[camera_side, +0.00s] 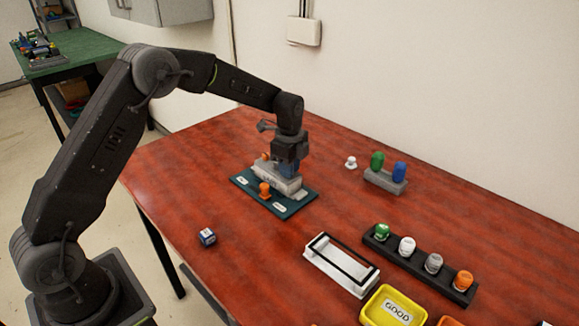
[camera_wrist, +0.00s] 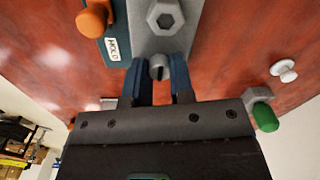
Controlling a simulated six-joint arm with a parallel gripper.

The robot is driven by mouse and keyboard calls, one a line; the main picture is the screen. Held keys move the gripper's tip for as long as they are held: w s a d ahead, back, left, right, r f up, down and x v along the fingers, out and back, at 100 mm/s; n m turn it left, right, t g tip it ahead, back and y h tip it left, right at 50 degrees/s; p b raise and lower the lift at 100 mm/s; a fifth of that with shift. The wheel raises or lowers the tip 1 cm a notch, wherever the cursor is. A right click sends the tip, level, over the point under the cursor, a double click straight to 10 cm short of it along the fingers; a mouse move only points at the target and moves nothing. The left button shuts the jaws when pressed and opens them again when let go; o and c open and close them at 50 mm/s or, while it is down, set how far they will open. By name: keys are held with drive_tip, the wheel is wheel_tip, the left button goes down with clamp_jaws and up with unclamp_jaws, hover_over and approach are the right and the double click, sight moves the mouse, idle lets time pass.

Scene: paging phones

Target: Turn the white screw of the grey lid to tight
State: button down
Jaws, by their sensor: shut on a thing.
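The grey lid (camera_side: 278,181) sits on a teal base plate (camera_side: 243,181); it also shows in the wrist view (camera_wrist: 178,44), with a grey hex-shaped fitting (camera_wrist: 165,17) on it. My gripper (camera_side: 289,170) points down over the lid's far end. In the wrist view its two blue fingers (camera_wrist: 160,80) are shut on a small round screw head (camera_wrist: 158,68) with a slot. The head looks grey in the shade, so I cannot tell if it is the white one. The fingers hide its sides, and I cannot tell how far it is screwed in.
An orange knob (camera_side: 264,189) stands on the plate beside the lid. A loose white knob (camera_side: 351,162) is on the red table, near a grey block (camera_side: 386,182) with green and blue pegs. A white frame (camera_side: 340,265), a knob rack (camera_side: 420,264) and a yellow tray (camera_side: 368,311) are in front.

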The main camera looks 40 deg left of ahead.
drive_tip(key=c, duration=1)
unclamp_jaws()
wheel_tip(320, 180, up, 14)
drive_tip(key=shift+f, duration=0.1)
drive_tip(key=shift+s, duration=0.1)
